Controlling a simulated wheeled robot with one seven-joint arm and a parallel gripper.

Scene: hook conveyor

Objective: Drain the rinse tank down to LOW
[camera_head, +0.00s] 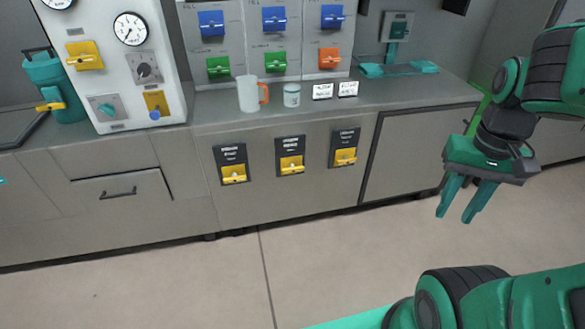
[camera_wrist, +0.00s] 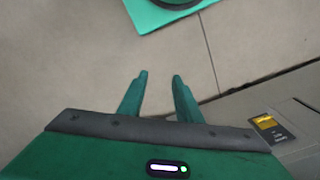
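My gripper (camera_head: 457,200) hangs in the air at the right in the head view, over the floor in front of the counter; its fingers are apart and empty. In the wrist view its fingers (camera_wrist: 158,82) point down over bare floor. No thing plainly marked as the rinse tank or LOW can be told. Three yellow handles on black labelled plates are on the counter front: left (camera_head: 233,173), middle (camera_head: 291,165) and right (camera_head: 345,156). Their labels are too small to read. One such plate (camera_wrist: 268,125) shows in the wrist view at the right.
Blue levers (camera_head: 274,18) and green (camera_head: 276,61) and orange (camera_head: 329,57) ones are on the back panel. A gauge panel (camera_head: 116,66) is at the left. The floor (camera_head: 190,280) is clear.

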